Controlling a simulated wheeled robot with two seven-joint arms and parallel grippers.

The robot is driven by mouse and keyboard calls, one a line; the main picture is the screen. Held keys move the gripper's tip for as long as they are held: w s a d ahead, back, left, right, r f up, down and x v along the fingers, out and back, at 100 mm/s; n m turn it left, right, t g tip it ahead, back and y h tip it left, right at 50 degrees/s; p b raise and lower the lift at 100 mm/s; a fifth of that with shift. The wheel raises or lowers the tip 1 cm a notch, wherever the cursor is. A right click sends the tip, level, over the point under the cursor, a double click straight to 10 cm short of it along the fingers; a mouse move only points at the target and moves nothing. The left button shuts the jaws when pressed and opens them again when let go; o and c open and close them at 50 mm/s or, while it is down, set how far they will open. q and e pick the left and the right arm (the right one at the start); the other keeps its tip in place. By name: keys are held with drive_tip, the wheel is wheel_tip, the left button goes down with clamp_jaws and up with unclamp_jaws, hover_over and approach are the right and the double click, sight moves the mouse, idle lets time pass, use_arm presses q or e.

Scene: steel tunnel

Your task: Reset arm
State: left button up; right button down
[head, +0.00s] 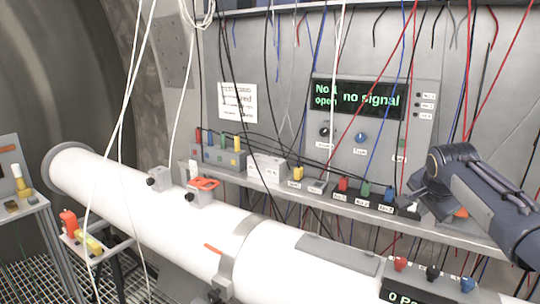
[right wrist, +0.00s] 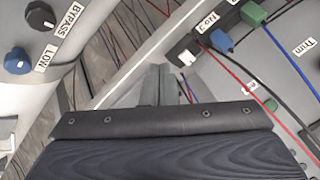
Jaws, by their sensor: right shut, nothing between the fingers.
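My right arm comes in from the right in the head view. Its gripper (head: 412,196) hangs in front of the right end of the shelf row of coloured plugs. In the right wrist view the fingers (right wrist: 158,84) are together with nothing between them. They point towards the shelf edge, near a white plug (right wrist: 184,54), a blue plug (right wrist: 221,40) and a green plug (right wrist: 253,14). I cannot tell whether the fingers touch the shelf. My left arm and gripper do not show in the head view.
A large white pipe (head: 130,190) crosses the foreground, with a red-handled fitting (head: 203,184) on top. A wall panel display (head: 357,98) reads "No.1 open no signal". Loose cables hang before the wall. A small stand (head: 105,245) holds red and yellow items at left.

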drive_tip(key=s+a+f+n+y, duration=0.2)
drive_tip(key=s+a+f+n, duration=0.2)
drive_tip(key=s, duration=0.7)
drive_tip(key=s+a+f+n+y, duration=0.2)
drive_tip(key=s+a+f+n, duration=0.2)
drive_tip(key=s, duration=0.8)
drive_tip(key=s+a+f+n+g+y, duration=0.1)
drive_tip(key=s+a+f+n, duration=0.3)
drive_tip(key=s+a+f, duration=0.4)
drive_tip(key=s+f+y, duration=0.1)
drive_tip(key=s, duration=0.3)
drive_tip(key=shift+y+b, duration=0.3)
